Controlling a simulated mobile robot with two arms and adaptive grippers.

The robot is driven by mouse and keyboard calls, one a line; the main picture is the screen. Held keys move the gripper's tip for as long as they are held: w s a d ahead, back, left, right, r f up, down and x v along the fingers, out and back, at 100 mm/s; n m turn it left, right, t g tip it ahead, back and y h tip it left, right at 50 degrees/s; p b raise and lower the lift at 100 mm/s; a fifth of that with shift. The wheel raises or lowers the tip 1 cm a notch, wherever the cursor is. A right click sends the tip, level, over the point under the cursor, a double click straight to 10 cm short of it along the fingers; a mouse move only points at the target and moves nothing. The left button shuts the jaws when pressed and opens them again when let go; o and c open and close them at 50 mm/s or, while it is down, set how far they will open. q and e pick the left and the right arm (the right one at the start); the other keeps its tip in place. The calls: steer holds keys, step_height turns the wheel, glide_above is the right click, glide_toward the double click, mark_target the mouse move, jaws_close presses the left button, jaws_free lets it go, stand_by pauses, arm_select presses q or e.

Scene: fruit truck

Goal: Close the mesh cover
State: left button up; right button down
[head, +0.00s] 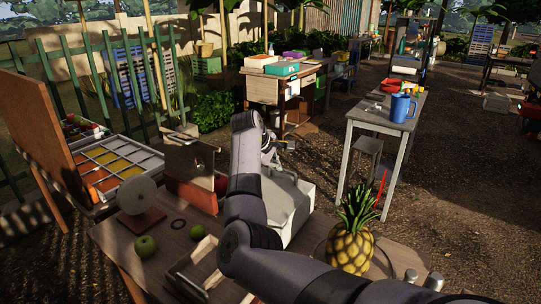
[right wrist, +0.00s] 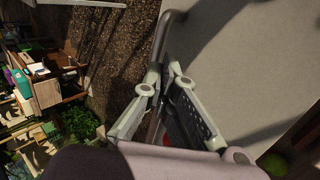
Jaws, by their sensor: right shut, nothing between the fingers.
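I cannot clearly make out a mesh cover in either view. A pale grey box-like thing (head: 290,207) stands on the near table, partly behind my right arm. My right gripper (head: 283,146) is shut and empty above its far end. In the right wrist view the gripper (right wrist: 163,84) is beside a grey curved bar (right wrist: 163,36) along the edge of a broad pale surface (right wrist: 235,65). I cannot tell whether the fingers touch the bar. My left gripper is not in view.
The near table holds a pineapple (head: 351,238), a green apple (head: 145,246), a wooden tray (head: 190,280) and a round pale disc on a stand (head: 139,195). A compartment tray (head: 115,172) is at left. A grey table with a blue mug (head: 400,107) stands beyond.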

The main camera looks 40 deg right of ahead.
mark_target(280, 183)
steer(key=shift+x, duration=0.95)
steer(key=shift+d+f+p, duration=0.1)
steer(key=shift+d+p, duration=0.1)
steer(key=shift+p, duration=0.15)
steer(key=shift+d+f+p, duration=0.3)
steer(key=shift+f+p, duration=0.05)
steer(key=shift+f, duration=0.05)
steer(key=shift+w+d+f, duration=0.1)
steer(key=shift+f, duration=0.25)
